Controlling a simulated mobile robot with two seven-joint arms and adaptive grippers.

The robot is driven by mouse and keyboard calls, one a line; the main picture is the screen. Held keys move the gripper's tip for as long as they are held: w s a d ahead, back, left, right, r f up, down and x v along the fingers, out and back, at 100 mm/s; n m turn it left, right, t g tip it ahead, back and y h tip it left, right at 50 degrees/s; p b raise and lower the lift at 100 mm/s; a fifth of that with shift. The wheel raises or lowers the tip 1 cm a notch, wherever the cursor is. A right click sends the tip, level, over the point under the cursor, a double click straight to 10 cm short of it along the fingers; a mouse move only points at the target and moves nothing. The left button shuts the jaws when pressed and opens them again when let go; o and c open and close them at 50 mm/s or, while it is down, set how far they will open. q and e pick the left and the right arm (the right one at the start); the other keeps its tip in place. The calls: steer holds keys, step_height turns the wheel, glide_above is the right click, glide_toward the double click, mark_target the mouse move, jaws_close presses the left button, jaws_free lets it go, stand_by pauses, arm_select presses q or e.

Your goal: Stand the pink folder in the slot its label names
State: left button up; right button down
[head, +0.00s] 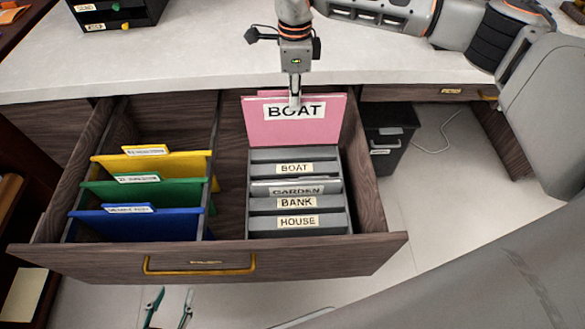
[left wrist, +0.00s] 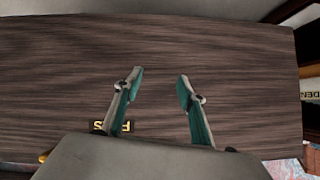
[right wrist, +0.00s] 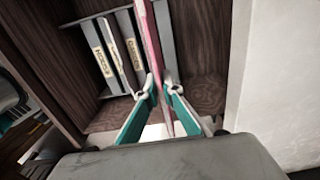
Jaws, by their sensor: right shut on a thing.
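The pink folder (head: 300,132), labelled BOAT, is upright at the back of the grey slot rack (head: 349,218) in the open drawer. My right gripper (head: 294,103) is shut on its top edge from above. The right wrist view shows the folder (right wrist: 152,45) between the fingers (right wrist: 160,92). The rack's labels read, back to front, BOAT (head: 294,168), GARDEN (head: 297,190), BANK (head: 297,203) and HOUSE (head: 298,222). The folder's lower edge shows just behind the rack's rearmost divider; I cannot tell if it is inside a slot. My left gripper (left wrist: 160,85) is open and empty by the drawer front.
The drawer's left compartment holds yellow (head: 185,163), green (head: 150,192) and blue (head: 140,226) folders. The drawer's wooden walls (head: 365,165) surround the rack. A black bin (head: 388,135) stands right of the drawer. The pale desktop (head: 190,60) is largely clear.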

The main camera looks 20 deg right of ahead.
steer(key=b, duration=0.2)
glide_above(294, 138)
step_height(294, 138, down, 9)
steer(key=shift+d+f, duration=0.1)
steer(key=f+b, duration=0.1)
steer(key=f, duration=0.3)
steer(key=shift+w+f, duration=0.2)
steer(key=shift+f, duration=0.4)
step_height(294, 138, down, 5)
steer(key=shift+r+b, duration=0.1)
steer(key=shift+b, duration=0.7)
steer(key=c, duration=2.5)
jaws_free()
steer(key=shift+c, duration=0.2)
arm_select(q)
steer(key=shift+w+d+r+h, duration=0.1)
steer(key=shift+w+d+h, duration=0.15)
steer(key=shift+d, duration=0.4)
steer(key=shift+w+d+h, duration=0.2)
steer(key=shift+d+h, duration=0.05)
steer(key=shift+d, duration=0.35)
arm_select(e)
steer(key=o, duration=0.3)
